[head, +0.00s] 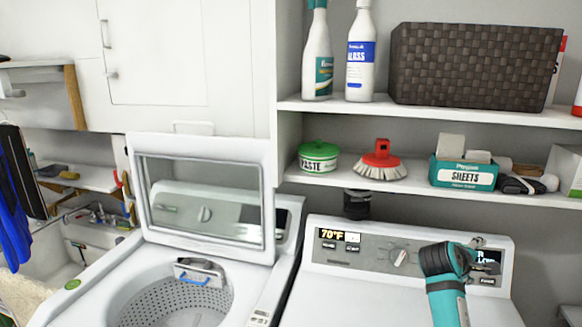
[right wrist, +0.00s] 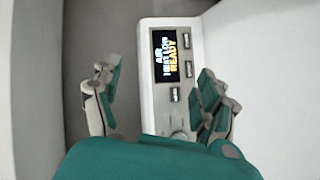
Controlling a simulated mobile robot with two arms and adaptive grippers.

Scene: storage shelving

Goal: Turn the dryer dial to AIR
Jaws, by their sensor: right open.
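The white dryer (head: 350,290) stands at the right of the head view with a grey control panel along its back. Its round dial (head: 400,257) sits mid-panel with a light pointer; its exact setting is too small to read. In the right wrist view a small dark screen (right wrist: 170,57) on the panel reads AIR, HEAT LOW, READY. My right gripper (head: 478,258) is right of the dial, in front of the panel's right end, and partly covers the screen there. In the right wrist view its fingers (right wrist: 158,100) are apart with nothing between them. My left gripper is out of view.
A washer (head: 95,290) with its lid (head: 205,200) raised stands left of the dryer. Shelves above hold a dark woven basket (head: 475,65), bottles, a green-lidded tub (head: 318,156), a red brush (head: 380,160) and a SHEETS box (head: 463,174). The dryer top is mostly clear.

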